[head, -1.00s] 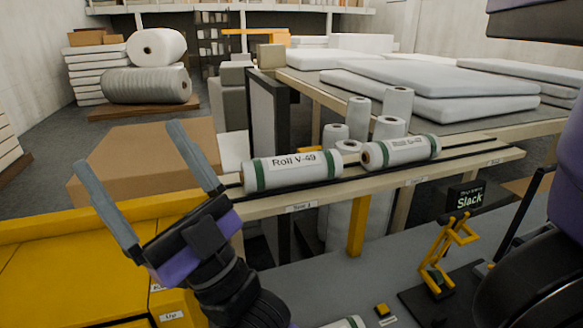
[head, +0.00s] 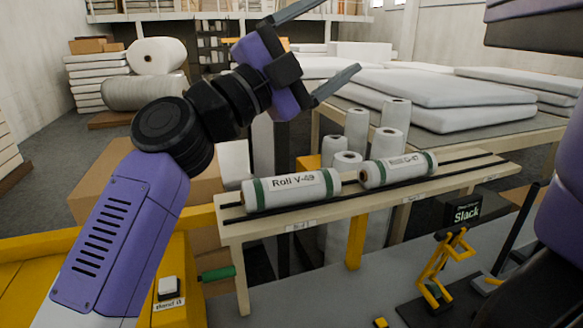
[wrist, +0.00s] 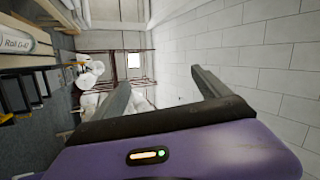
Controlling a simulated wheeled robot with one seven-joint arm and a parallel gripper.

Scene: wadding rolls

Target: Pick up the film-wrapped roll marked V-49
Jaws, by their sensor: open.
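The roll marked V-49 (head: 290,190) is white and film-wrapped, with green bands near its ends. It lies on its side on the left part of a wooden shelf with dark rails, in the head view. My gripper (head: 330,45) is raised well above and behind the shelf in the picture, apart from the roll, with its two fingers spread and empty. In the wrist view my gripper (wrist: 165,85) is open with nothing between the fingers. A second white roll, its label seeming to read G-47 (head: 398,169), lies right of V-49. A roll labelled G-47 or similar (wrist: 18,40) shows sideways in the wrist view.
The wooden shelf (head: 270,226) has a clear strip at its right. Several upright white rolls (head: 356,128) stand behind it. A yellow stand with a Slack sign (head: 466,212) is at the right. A green handle (head: 218,273) sticks out below the shelf's left end.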

